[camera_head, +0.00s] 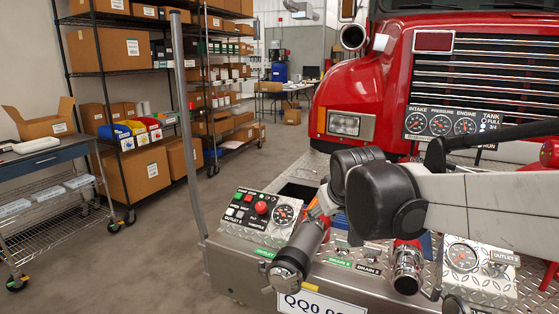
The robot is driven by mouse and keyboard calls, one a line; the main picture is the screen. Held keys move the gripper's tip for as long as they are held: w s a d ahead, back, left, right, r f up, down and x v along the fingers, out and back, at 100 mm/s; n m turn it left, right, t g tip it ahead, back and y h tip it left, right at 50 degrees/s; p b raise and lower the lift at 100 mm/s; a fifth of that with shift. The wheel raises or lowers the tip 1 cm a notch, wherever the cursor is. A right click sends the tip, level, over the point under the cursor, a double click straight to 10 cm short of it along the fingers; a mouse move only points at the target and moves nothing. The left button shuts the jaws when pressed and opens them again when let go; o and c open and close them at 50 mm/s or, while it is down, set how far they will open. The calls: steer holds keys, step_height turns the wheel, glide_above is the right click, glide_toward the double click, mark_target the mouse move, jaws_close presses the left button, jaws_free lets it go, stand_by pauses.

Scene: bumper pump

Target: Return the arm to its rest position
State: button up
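My arm (470,203) reaches in from the right edge, with a pale link and dark rounded joints, and lies across the front of the red truck. The joints are above the diamond-plate bumper (225,252). The arm hides part of the bumper deck and the lower grille.
A control panel (259,212) with a red knob is on the bumper's left. A dark grey cylinder (306,243) and a chrome fitting (407,267) stand at its front. A gauge panel (440,122) is behind. Shelves and a cart (45,160) are left; the floor between is clear.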

steer(key=s+d+f+m, duration=0.2)
steer(key=s+d+f, duration=0.1)
steer(key=s, duration=0.9)
steer(key=s+d+f+m+g, duration=0.1)
steer(key=s+d+f, duration=0.3)
steer(key=s, duration=0.9)
steer(key=shift+s+d+m+h, duration=0.15)
steer(key=shift+d+m+h, duration=0.15)
steer(key=shift+d+m, duration=0.35)
stand_by(1.4)
